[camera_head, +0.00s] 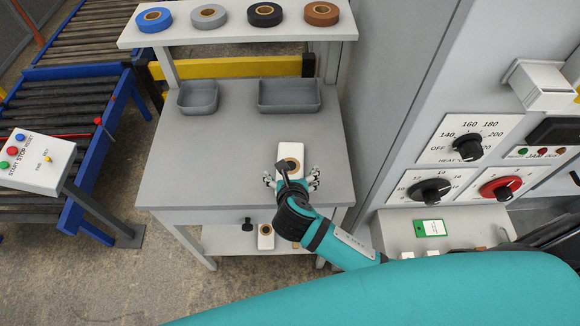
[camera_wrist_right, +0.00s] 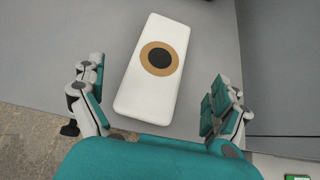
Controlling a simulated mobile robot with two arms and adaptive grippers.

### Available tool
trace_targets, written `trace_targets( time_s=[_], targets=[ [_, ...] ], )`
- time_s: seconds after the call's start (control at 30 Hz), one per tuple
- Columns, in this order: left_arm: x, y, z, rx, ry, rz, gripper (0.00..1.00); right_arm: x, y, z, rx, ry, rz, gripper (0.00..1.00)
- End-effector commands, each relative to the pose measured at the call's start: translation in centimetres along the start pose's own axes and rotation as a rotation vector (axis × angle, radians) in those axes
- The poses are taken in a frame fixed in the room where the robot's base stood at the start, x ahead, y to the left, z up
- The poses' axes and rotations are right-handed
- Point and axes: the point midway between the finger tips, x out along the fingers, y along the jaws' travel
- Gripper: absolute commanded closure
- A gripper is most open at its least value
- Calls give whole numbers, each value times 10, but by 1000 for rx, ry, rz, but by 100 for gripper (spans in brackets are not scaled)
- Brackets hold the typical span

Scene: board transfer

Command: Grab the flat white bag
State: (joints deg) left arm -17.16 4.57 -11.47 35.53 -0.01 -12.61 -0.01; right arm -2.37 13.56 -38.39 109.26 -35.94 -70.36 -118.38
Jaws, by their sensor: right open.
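The flat white bag (camera_head: 291,150) lies on the grey workbench near its front edge. It has a brown ring with a dark centre on top and shows almost whole in the right wrist view (camera_wrist_right: 135,85). My right gripper (camera_head: 291,179) is open above the near end of the bag. In the right wrist view, the fingers of the right gripper (camera_wrist_right: 158,78) stand on either side of the bag, with gaps and no visible contact. My left gripper is not in view.
The workbench (camera_head: 185,160) holds two grey bins (camera_head: 198,97) (camera_head: 290,96) at its back. Several tape rolls (camera_head: 265,14) sit on the shelf above. A similar white item (camera_head: 265,236) lies on the lower shelf. A control panel (camera_head: 460,150) stands close on the right, a roller conveyor (camera_head: 75,110) on the left.

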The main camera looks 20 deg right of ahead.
Motion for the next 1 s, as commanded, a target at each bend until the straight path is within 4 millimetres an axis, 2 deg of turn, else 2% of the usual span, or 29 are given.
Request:
trace_targets(
  time_s=[0.13,0.4,0.7,1.0],
  targets=[
    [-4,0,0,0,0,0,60,11,1,3,0,0,-1,0],
    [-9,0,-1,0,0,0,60,48,2,3,-1,1,1,0],
    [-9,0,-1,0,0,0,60,53,2,3,0,0,1,0],
    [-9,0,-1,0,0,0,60,53,2,3,0,0,1,38]
  ],
)
